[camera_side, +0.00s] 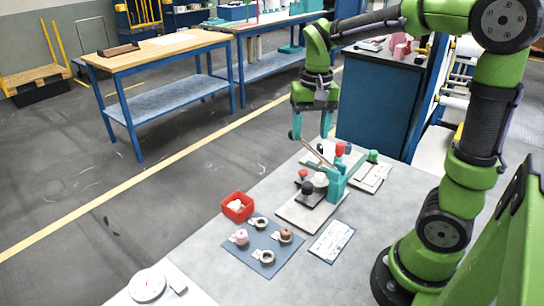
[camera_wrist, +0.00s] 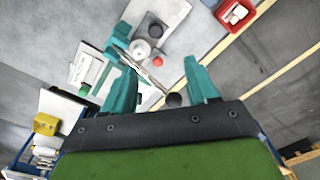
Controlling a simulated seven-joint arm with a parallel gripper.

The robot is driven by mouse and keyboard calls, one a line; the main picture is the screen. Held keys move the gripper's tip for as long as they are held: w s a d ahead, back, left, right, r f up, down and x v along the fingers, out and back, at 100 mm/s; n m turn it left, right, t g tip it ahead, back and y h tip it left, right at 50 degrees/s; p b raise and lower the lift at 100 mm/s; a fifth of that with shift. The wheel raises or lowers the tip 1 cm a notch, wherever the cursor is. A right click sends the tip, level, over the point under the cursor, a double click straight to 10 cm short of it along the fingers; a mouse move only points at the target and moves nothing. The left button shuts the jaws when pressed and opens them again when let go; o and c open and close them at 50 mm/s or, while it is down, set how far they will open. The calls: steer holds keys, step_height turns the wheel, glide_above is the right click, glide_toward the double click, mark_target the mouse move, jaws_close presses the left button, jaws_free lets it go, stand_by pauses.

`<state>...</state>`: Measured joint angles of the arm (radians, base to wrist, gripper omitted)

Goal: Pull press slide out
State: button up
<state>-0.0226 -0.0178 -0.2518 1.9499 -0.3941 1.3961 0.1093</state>
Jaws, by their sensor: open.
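The teal press (camera_side: 337,187) stands on a pale baseplate (camera_side: 296,214) on the grey table. It carries a red ball (camera_side: 340,149), a slanting metal lever (camera_side: 319,155) and a pale round part (camera_side: 320,180). A dark knob (camera_side: 307,188) sits low at its front left. I cannot tell surely which part is the slide. My gripper (camera_side: 311,137) is open and empty, above and behind the press. In the wrist view, the red ball (camera_wrist: 157,61), the lever's black end (camera_wrist: 173,99) and the rod show between the spread fingers (camera_wrist: 155,70); contact cannot be told.
A red bin (camera_side: 237,219) and a blue-grey mat (camera_side: 232,248) with several small round parts lie left of the press. A printed card (camera_side: 332,250) lies in front. A white round dial (camera_side: 147,286) is at the near left corner. A green knob (camera_side: 373,155) stands behind right.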

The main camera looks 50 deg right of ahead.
mark_target(308, 184)
steer(key=shift+m, duration=0.3)
steer(key=f, duration=1.6)
steer(key=shift+s+d+f, duration=0.1)
steer(key=shift+s, duration=0.1)
jaws_close()
stand_by(0.6)
